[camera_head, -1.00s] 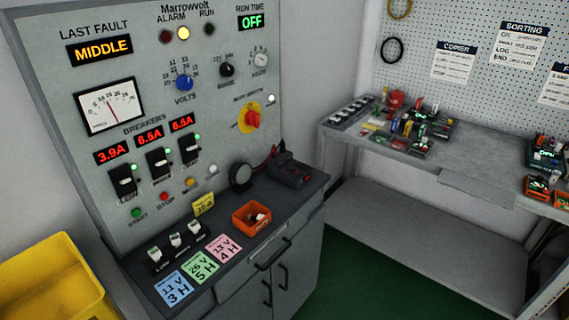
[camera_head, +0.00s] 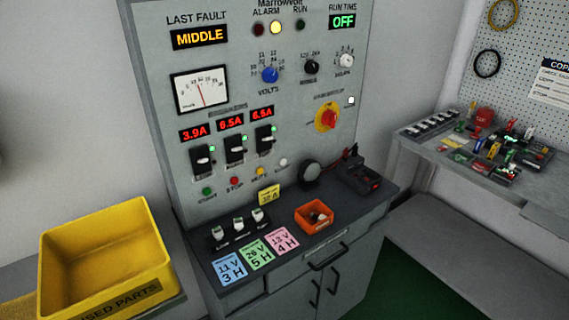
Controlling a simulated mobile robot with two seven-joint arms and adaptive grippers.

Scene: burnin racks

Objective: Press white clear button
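The white button (camera_head: 284,162) is the rightmost in a rising row of small buttons low on the grey control panel (camera_head: 300,130). Its label is too small to read with certainty. To its left are a yellow button (camera_head: 260,171), a red stop button (camera_head: 234,181) and a green start button (camera_head: 207,191). Another small white square (camera_head: 351,100) sits higher up, beside the red and yellow rotary switch (camera_head: 328,116). Neither of my grippers is in view.
Below the panel, a dark counter holds toggle switches (camera_head: 238,225), coloured cards (camera_head: 256,254), an orange bin (camera_head: 314,217) and a round black device (camera_head: 311,173). A yellow used-parts bin (camera_head: 107,255) stands at left, a cluttered workbench (camera_head: 420,140) at right.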

